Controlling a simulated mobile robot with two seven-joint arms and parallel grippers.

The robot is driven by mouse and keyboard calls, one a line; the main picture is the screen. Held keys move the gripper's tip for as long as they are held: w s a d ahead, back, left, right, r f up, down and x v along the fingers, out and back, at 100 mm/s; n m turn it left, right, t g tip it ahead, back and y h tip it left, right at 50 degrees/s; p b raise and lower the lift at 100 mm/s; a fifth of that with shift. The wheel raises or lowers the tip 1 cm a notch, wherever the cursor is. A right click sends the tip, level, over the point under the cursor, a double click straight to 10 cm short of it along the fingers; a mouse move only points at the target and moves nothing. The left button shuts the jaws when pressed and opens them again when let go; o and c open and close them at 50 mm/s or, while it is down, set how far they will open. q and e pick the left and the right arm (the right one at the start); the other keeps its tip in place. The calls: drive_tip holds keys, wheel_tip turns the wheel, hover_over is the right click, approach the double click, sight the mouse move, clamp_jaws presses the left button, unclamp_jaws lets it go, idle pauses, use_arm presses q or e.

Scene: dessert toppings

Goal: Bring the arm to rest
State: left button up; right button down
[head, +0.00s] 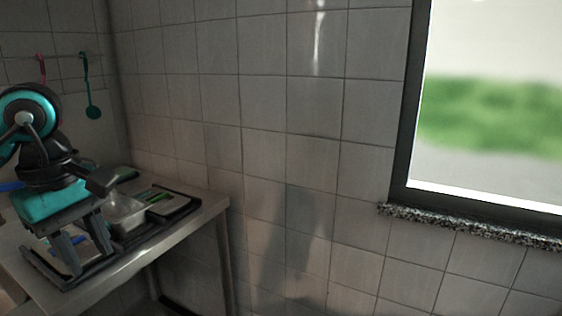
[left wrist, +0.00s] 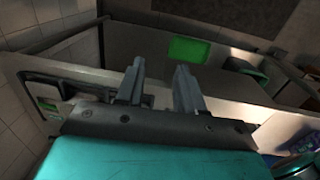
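My left gripper (head: 68,252) shows at the left of the head view, pointing down over the counter. In the left wrist view its two fingers (left wrist: 160,84) stand apart with nothing between them. It is above or beside a dark tray; the exact gap cannot be told. My left arm, dark and teal, comes in from the left edge. My right gripper is in neither view.
A steel counter (head: 190,222) bears a dark tray (head: 97,262), a metal container (head: 125,212) and green items (head: 155,196). Utensils, one teal (head: 92,110), hang on the tiled wall. A window ledge (head: 470,226) is at right.

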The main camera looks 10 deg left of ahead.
use_arm(q)
drive_tip(key=w+d+n+t+h+p, duration=0.2)
drive_tip(key=w+d+n+t+h, duration=0.1)
drive_tip(key=d+n+h, duration=1.85)
drive_tip(key=w+a+f+n+t+y+p, duration=0.1)
drive_tip(key=w+a+f+n+t+y, duration=0.1)
drive_tip(key=f+n+t+y, duration=0.8)
drive_tip(key=w+a+f+n+t+y+p, duration=0.15)
drive_tip(key=f+n+t+y, duration=0.45)
drive_tip(key=n, duration=0.7)
drive_tip(key=s+a+f+n+g+y, duration=0.1)
drive_tip(key=s+f+n+g, duration=0.3)
drive_tip(key=f, duration=0.4)
drive_tip(key=s+f+n+g+y, duration=0.3)
drive_tip(key=s+f+n, duration=0.3)
drive_tip(key=f, duration=0.3)
drive_tip(key=shift+s+a+g, duration=0.4)
drive_tip(key=shift+s+g, duration=0.05)
drive_tip(key=shift+g, duration=0.45)
